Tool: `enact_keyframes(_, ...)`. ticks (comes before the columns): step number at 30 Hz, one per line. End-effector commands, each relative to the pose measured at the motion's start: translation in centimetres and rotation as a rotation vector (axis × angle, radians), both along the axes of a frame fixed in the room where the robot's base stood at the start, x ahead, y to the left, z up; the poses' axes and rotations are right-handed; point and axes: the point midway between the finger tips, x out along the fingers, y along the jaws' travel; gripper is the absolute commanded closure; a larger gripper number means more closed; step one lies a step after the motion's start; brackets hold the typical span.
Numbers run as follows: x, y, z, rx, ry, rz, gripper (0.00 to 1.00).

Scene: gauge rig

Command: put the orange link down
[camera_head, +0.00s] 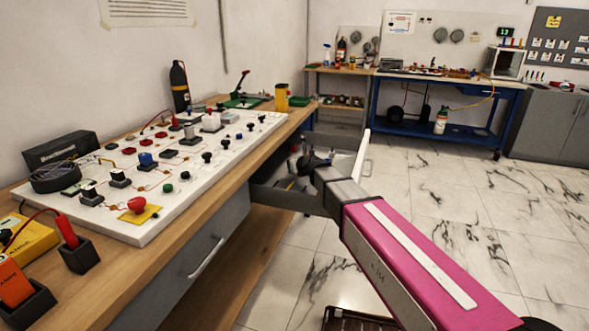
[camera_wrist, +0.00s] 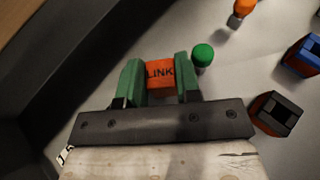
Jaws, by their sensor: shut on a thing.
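The orange link (camera_wrist: 160,76), a small block marked LINK, sits between the two green fingers of my gripper (camera_wrist: 158,66) in the wrist view. My gripper is shut on it. In the head view my arm reaches into the open grey drawer (camera_head: 290,200) under the bench, and the link cannot be made out there. The wrist view shows a grey drawer floor (camera_wrist: 235,75) beyond the fingers. Whether the link touches that floor is unclear.
A green-capped piece (camera_wrist: 203,55) stands close right of the fingers. A black block (camera_wrist: 273,113), a blue block (camera_wrist: 302,56) and an orange-topped piece (camera_wrist: 240,10) lie farther right. A dark wall (camera_wrist: 75,70) runs along the left. A white panel (camera_head: 180,170) with knobs covers the bench.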

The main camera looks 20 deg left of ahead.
Motion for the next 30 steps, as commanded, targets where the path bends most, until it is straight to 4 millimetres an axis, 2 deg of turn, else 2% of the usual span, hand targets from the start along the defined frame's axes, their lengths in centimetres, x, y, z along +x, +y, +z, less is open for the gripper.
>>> enact_keyframes(4,0.0,0.0,-1.7,-0.001,0.001,0.0,0.92)
enact_keyframes(15,0.0,0.0,-2.1,0.0,0.0,0.0,0.92)
enact_keyframes(16,0.0,0.0,-2.0,0.0,0.0,0.0,0.59)
enact_keyframes(18,0.0,0.0,-2.0,0.0,0.0,0.0,0.43)
enact_keyframes(28,0.0,0.0,-1.7,-0.001,-0.001,0.0,0.43)
enact_keyframes(30,-0.4,-0.6,-1.5,0.0,0.0,-0.001,0.43)
